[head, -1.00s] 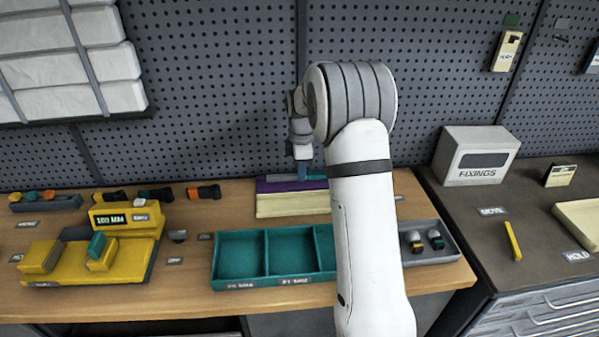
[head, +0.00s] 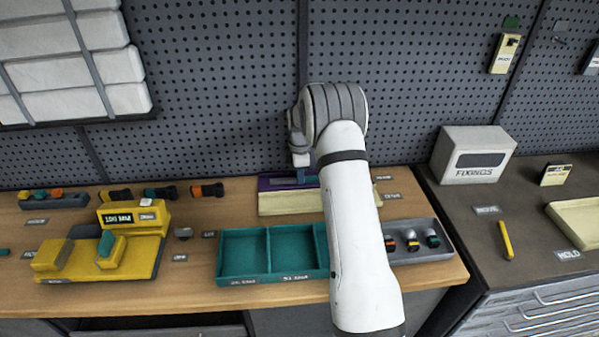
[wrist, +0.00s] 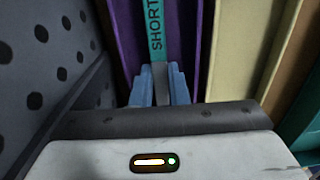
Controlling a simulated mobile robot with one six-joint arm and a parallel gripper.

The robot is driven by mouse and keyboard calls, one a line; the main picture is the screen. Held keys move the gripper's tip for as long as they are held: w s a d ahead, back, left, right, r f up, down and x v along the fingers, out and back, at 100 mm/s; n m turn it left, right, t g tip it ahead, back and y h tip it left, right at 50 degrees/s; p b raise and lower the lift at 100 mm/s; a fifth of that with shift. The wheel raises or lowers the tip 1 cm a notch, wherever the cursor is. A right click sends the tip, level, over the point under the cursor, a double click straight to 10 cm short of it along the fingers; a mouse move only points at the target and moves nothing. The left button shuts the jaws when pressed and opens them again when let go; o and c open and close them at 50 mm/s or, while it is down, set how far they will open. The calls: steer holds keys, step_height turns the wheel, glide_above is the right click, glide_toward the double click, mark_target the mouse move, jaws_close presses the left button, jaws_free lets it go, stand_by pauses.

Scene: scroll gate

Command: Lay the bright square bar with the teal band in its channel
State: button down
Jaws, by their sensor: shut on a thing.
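My gripper (wrist: 158,88) has blue fingers, shut on a narrow bright bar (wrist: 160,72) in the wrist view. A teal strip lettered SHORT (wrist: 156,28) runs on in line with the bar; I cannot tell if it is the bar's band or a label. Both lie over a dark channel (wrist: 180,40) between purple walls (wrist: 130,35). In the head view the purple holder (head: 264,183) is at the back of the bench, with my gripper (head: 301,177) low over it. The arm hides its right part. I cannot tell if the bar touches the channel floor.
A yellow fixture (head: 130,245) stands left. The pegboard (head: 220,90) rises close behind the holder.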

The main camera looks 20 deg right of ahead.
steer(key=c, duration=1.4)
jaws_free()
